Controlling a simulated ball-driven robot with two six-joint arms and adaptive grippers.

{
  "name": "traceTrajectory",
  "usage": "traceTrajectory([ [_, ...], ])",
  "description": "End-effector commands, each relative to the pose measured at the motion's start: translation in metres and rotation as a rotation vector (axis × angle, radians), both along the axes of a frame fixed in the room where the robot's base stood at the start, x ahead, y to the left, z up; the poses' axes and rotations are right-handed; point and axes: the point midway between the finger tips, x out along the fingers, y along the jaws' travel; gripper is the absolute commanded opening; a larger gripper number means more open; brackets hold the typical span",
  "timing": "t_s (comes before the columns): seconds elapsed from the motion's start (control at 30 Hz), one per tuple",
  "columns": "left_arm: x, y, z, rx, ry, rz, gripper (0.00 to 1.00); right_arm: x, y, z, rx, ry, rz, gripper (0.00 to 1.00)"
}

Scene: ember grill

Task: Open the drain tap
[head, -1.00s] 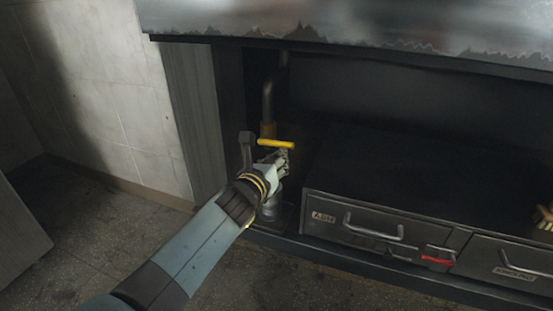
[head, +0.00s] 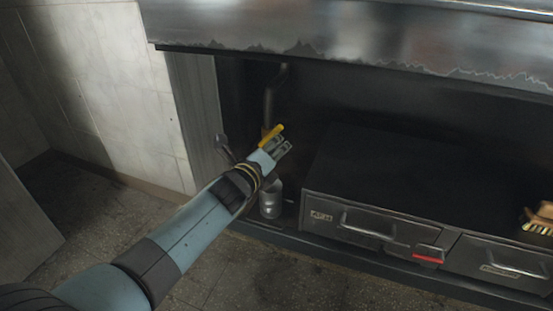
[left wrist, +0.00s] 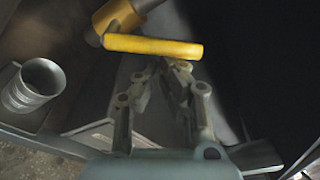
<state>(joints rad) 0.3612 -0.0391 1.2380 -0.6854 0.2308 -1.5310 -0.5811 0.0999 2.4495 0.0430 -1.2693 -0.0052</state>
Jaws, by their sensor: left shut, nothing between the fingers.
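The drain tap's yellow lever (head: 272,135) shows in the head view under the grill, below a dark bent pipe (head: 270,100). It now lies at a slant. In the left wrist view the yellow lever (left wrist: 155,47) crosses just beyond my fingertips, joined to a brass-coloured valve body (left wrist: 120,16). My left gripper (head: 283,148) is beside the lever, in front and to the right of it. In the wrist view the left gripper (left wrist: 165,68) is shut and empty. Whether it touches the lever is unclear. My right gripper is out of view.
A metal cup (head: 270,202) stands below the tap and shows in the wrist view (left wrist: 36,84). A drawer (head: 375,226) with a handle and a red-marked latch (head: 429,254) are to the right. A brush (head: 538,218) lies at the far right. The grill's metal edge hangs above.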

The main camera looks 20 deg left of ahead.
Motion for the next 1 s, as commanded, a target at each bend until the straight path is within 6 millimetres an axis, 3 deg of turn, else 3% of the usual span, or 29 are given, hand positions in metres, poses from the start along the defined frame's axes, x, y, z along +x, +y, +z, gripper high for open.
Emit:
traceTrajectory([
  [0.03, 0.001, 0.002, 0.006, -0.043, -0.002, 0.000, 0.00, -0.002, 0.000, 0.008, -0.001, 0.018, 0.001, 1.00],
  [0.6, 0.001, 0.018, 0.024, -0.506, 0.017, 0.001, 0.00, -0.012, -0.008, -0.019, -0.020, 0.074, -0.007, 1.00],
  [1.0, 0.001, 0.024, 0.027, -0.505, 0.017, 0.000, 0.00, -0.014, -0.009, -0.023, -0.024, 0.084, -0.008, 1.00],
])
